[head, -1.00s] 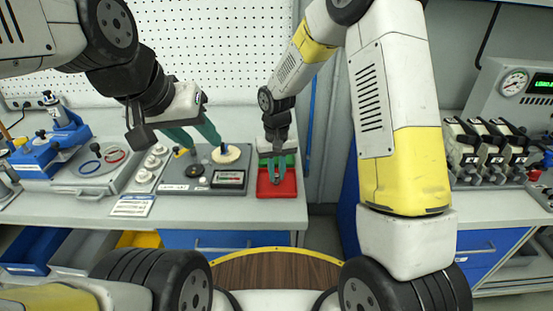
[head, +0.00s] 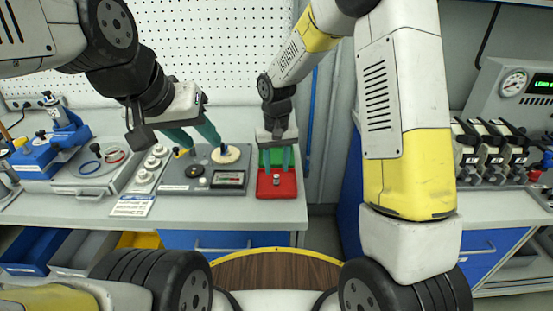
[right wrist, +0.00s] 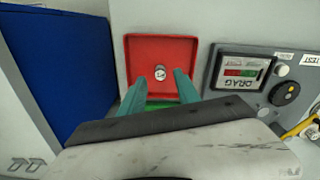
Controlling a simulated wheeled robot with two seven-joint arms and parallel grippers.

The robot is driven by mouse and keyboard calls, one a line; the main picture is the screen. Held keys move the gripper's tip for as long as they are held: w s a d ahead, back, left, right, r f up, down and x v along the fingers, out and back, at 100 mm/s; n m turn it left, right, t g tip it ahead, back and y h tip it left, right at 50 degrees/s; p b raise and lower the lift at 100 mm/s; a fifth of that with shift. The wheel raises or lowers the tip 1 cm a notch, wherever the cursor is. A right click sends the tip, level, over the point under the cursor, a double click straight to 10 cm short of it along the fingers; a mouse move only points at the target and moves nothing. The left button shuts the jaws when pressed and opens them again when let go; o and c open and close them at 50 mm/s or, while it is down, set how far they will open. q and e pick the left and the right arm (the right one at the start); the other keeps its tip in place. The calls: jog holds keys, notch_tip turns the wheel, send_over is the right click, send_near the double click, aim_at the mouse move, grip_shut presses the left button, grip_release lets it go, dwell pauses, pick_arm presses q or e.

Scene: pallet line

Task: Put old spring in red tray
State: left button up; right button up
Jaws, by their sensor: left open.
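The red tray (head: 289,191) sits near the right front corner of the left bench; it also shows in the right wrist view (right wrist: 190,50). A small silvery piece, seemingly the old spring (right wrist: 160,72), rests on the tray floor and shows small in the head view (head: 277,180). My right gripper (head: 277,168) is over the tray with its green fingers apart. In the right wrist view, its fingertips (right wrist: 161,77) are on either side of the piece, with gaps visible.
A green tray (head: 266,158) lies directly behind the red tray, partly hidden by my right gripper. A blue cabinet (right wrist: 60,60) stands beyond a gap to the right of the bench.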

aim_at(276, 177)
notch_tip(276, 177, up, 9)
jog(key=s+d+r+m+t+y, duration=0.1)
jog(key=s+d+r+t, duration=0.1)
jog(key=s+d+r, duration=0.7)
jog(key=s+d+r+t, duration=0.2)
jog(key=s, duration=0.4)
jog(key=s+d+r+m+t+y, duration=0.1)
jog(key=s+d+r+t, duration=0.1)
jog(key=s, duration=0.3)
jog(key=shift+s+d+r, duration=0.35)
jog(key=shift+d, duration=0.25)
